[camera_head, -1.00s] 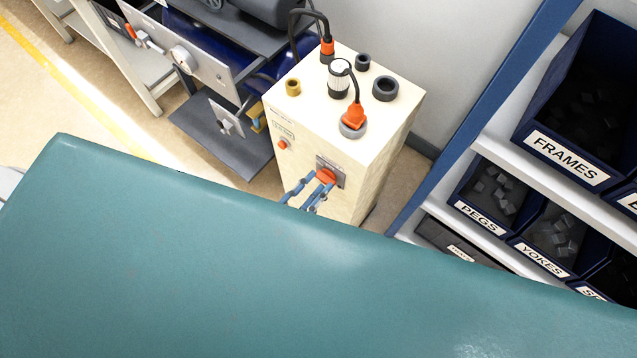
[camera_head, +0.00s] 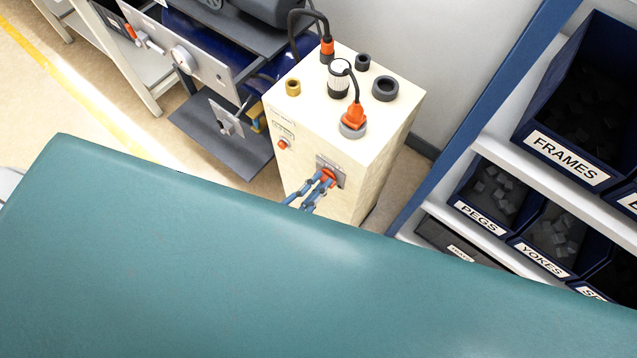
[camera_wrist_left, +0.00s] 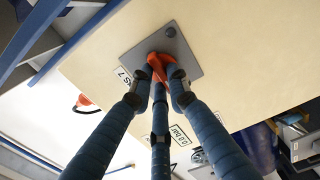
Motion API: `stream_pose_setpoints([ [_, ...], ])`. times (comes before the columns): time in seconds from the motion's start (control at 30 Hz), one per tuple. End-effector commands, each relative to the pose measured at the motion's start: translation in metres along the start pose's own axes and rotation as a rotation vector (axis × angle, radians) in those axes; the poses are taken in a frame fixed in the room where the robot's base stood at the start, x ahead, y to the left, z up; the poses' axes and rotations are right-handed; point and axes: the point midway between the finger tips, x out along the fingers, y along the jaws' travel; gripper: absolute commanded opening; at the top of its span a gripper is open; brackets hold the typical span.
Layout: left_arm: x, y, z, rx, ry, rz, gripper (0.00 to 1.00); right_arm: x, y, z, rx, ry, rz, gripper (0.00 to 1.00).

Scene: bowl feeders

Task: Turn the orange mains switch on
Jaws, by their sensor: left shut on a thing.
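The orange mains switch (camera_head: 328,174) sits on a grey plate (camera_head: 340,173) on the front of a cream cabinet (camera_head: 372,165). My left gripper (camera_head: 318,184) reaches it from below, with blue jointed fingers. In the left wrist view the fingers of my left gripper (camera_wrist_left: 161,82) close around the orange switch handle (camera_wrist_left: 158,64), in front of the grey plate (camera_wrist_left: 185,57). The handle lies at a slant there and the fingertips partly hide it. My right gripper is not in view.
A large teal surface (camera_head: 250,260) fills the foreground and hides the cabinet's lower part. Orange plugs with black cables (camera_head: 353,115) stand on the cabinet top. A small orange button (camera_head: 283,144) is left of the switch. Shelves with labelled bins (camera_head: 566,160) stand right.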

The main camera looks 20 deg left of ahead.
Motion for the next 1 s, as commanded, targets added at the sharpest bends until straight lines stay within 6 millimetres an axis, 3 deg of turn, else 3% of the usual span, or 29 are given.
stream_pose_setpoints([
  [0.27,-0.0003,-0.0009,0.0011,0.164,0.001,-0.003,0.00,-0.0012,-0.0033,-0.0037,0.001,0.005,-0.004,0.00],
  [1.0,-0.0008,-0.0029,0.0043,0.861,-0.002,-0.004,0.00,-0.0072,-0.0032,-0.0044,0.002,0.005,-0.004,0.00],
])
